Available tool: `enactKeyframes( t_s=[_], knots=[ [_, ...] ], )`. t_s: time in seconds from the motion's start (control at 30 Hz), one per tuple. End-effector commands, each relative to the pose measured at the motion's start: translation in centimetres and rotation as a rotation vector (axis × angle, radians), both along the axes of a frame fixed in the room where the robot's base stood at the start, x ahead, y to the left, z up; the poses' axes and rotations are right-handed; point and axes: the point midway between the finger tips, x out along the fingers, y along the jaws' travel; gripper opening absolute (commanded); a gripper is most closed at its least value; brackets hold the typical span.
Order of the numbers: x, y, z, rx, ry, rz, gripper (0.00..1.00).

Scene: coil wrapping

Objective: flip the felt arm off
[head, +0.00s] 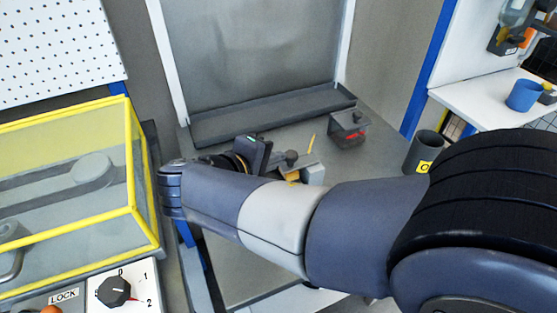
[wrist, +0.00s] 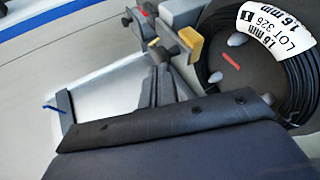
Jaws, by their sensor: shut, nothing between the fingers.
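In the wrist view a grey bar with small knobs and an ochre pad (wrist: 188,45), which looks like the felt arm, stands beside a coil of black wire (wrist: 212,90). The coil carries a white label reading 1.6 mm, LOT 326. My gripper (wrist: 160,70) is shut and empty, its dark fingers close below the ochre pad; I cannot tell whether they touch it. In the head view my own arm hides the gripper and part of the winding fixture (head: 310,171). I cannot tell how far the felt arm is turned.
A yellow-framed clear guard (head: 136,165) and a knob panel (head: 135,272) stand at the left. A small dark box with red inside (head: 347,130) and a dark grey cup (head: 424,150) stand on the bench. A blue cup (head: 524,95) sits on the right shelf.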

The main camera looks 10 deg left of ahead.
Motion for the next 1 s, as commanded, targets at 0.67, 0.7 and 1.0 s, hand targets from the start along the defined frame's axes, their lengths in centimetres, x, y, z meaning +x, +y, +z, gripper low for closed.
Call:
enactKeyframes(
  t_s=[0.67,0.7,1.0],
  knots=[
    [-7.9,4.8,4.0,0.002,-0.007,-0.002,0.0],
    [-8.0,4.8,4.0,0.002,-0.007,-0.002,0.0],
    [-8.0,4.8,4.0,0.002,-0.007,-0.003,0.0]
  ],
)
